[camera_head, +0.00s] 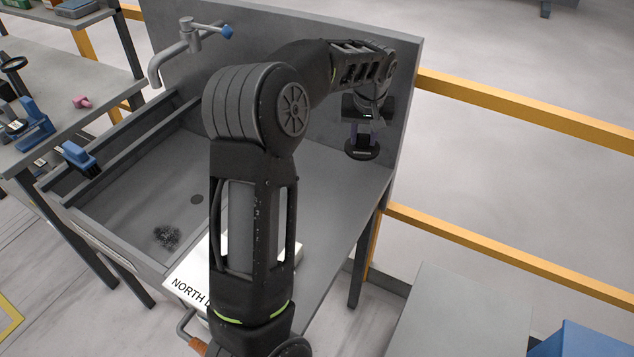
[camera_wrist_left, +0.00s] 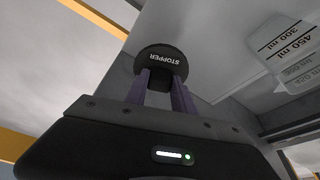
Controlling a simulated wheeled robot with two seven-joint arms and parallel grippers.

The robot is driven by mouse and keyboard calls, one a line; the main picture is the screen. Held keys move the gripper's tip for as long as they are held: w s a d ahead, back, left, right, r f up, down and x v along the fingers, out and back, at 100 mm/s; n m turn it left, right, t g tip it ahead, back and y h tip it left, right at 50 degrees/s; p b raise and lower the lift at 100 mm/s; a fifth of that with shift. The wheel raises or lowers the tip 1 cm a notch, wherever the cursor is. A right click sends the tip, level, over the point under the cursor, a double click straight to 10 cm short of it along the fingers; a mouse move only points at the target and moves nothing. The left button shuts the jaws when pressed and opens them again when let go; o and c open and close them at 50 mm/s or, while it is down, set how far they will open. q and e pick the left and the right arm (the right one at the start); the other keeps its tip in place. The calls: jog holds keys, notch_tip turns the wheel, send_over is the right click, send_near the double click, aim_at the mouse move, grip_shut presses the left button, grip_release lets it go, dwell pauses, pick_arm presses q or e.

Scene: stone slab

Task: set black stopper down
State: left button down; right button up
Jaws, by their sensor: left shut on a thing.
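The black stopper (camera_head: 361,153) is at the far right part of the grey stone slab (camera_head: 338,195), by the upright back panel. In the left wrist view the stopper (camera_wrist_left: 160,55) shows its round black disc, lettered STOPPER. My left gripper (camera_head: 362,137) is shut on the stopper's narrower part, with the disc beyond the fingertips. Its two dark purple fingers also show in the left wrist view (camera_wrist_left: 162,88). I cannot tell whether the stopper touches the slab. My right gripper is not in view.
A clear container with ml marks (camera_wrist_left: 292,50) is right of the stopper in the wrist view. A sink basin (camera_head: 150,205) with a dark mesh clump (camera_head: 167,236) lies left. A tap (camera_head: 178,45) stands behind it. My arm hides part of a white, lettered object (camera_head: 186,284).

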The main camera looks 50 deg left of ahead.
aim_at(362, 150)
pick_arm(q)
jog(key=shift+f+p, duration=0.6)
jog(key=shift+f, duration=2.55)
jog(key=shift+f+p, duration=0.45)
jog(key=shift+f, duration=1.45)
jog(key=c, duration=1.5)
grip_release()
jog(key=shift+f, duration=0.15)
jog(key=o, duration=0.4)
jog(key=shift+o, duration=0.2)
jog(key=shift+r, duration=0.2)
